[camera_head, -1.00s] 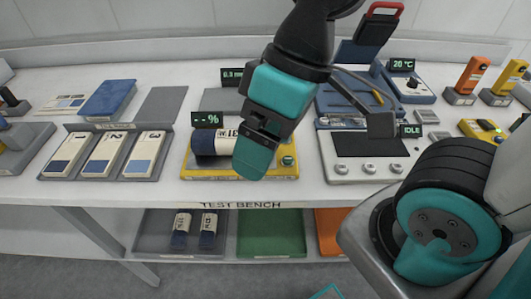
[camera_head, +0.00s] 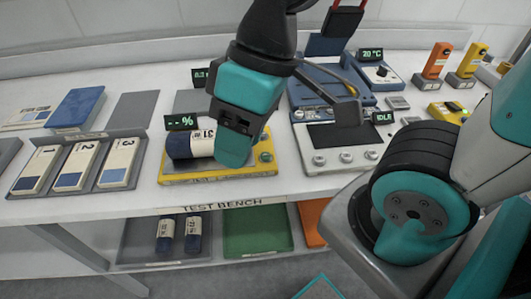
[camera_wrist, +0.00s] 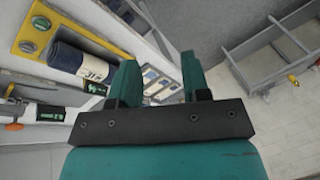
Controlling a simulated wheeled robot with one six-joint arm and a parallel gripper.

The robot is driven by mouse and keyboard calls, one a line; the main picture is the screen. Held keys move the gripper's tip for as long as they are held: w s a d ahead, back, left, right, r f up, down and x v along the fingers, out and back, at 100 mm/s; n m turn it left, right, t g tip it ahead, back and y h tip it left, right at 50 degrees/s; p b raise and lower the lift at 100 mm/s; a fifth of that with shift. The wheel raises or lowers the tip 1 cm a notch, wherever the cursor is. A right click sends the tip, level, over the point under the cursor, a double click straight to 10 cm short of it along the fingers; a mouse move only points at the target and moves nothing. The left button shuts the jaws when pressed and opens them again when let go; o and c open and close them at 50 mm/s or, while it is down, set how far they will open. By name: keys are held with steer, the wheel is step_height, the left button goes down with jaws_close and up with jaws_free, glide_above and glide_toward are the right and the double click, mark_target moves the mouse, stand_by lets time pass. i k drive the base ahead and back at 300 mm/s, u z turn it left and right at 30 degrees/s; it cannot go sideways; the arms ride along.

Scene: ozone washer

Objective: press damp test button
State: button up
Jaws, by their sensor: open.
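The damp tester is a yellow-edged unit (camera_head: 205,177) on the bench, with a display (camera_head: 182,122) reading "- - %". A dark roll with a cream label (camera_head: 192,146) lies on it and also shows in the wrist view (camera_wrist: 85,62). A green round button (camera_head: 267,157) sits at the unit's right end. My gripper (camera_head: 234,150) is open and empty, and in the head view overlaps the unit between roll and button. In the wrist view its fingers (camera_wrist: 160,78) are apart, beside the roll.
A tray of numbered cards (camera_head: 75,165) lies left of the tester. A grey device with knobs and an "IDLE" display (camera_head: 384,117) stands right. Orange (camera_head: 437,62) and yellow (camera_head: 471,62) handhelds stand at the back right. Bins, including a green one (camera_head: 257,232), sit on the shelf below.

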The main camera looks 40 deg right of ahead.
mark_target(264, 156)
steer(key=z, duration=2.4)
steer(key=k, duration=0.95)
steer(key=u, duration=1.95)
